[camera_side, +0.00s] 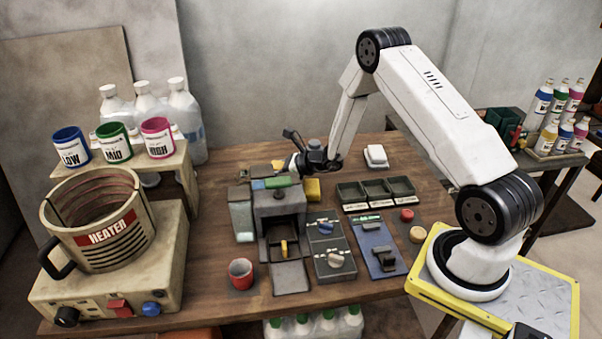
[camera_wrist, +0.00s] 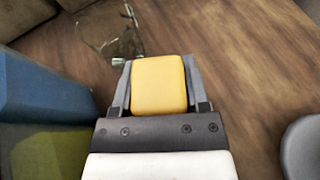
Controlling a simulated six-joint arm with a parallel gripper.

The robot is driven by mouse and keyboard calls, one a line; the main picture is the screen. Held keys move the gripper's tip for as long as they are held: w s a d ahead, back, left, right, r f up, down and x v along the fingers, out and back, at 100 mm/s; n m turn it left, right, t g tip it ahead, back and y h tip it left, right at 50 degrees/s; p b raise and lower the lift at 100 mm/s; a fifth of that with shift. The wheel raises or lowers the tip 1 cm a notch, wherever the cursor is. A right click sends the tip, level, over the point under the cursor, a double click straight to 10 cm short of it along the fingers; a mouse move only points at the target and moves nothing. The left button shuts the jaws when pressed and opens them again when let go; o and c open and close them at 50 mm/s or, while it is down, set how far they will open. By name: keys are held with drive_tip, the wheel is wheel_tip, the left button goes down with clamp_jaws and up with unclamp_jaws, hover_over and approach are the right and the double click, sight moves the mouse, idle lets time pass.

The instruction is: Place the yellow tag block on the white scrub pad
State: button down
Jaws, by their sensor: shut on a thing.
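The yellow tag block (camera_wrist: 159,85) sits between the two grey fingers of my gripper (camera_wrist: 160,88) in the wrist view, gripped on both sides. In the side view my gripper (camera_side: 292,164) is behind the dark machine at the table's middle, and the held block is too small there to make out clearly. The white scrub pad (camera_side: 376,155) lies on the table near its back edge, well to the right of my gripper. Nothing is seen on top of it.
The machine (camera_side: 279,208) has blue and green pieces on top. Another yellow piece (camera_side: 312,188) is beside it. Dark trays (camera_side: 375,207) stand in front of the pad. A heater pot (camera_side: 97,222) is at the left. Bare wood lies between my gripper and the pad.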

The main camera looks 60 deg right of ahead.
drive_tip(key=shift+f, duration=0.1)
drive_tip(key=shift+c, duration=0.4)
unclamp_jaws()
drive_tip(key=shift+s+d+r, duration=0.1)
drive_tip(key=shift+s+r, duration=0.05)
drive_tip(key=shift+r, duration=0.05)
drive_tip(key=v, duration=1.1)
drive_tip(key=shift+s+d+r, duration=0.1)
drive_tip(key=shift+s+d, duration=0.05)
drive_tip(key=shift+s, duration=0.15)
drive_tip(key=shift+o, duration=0.2)
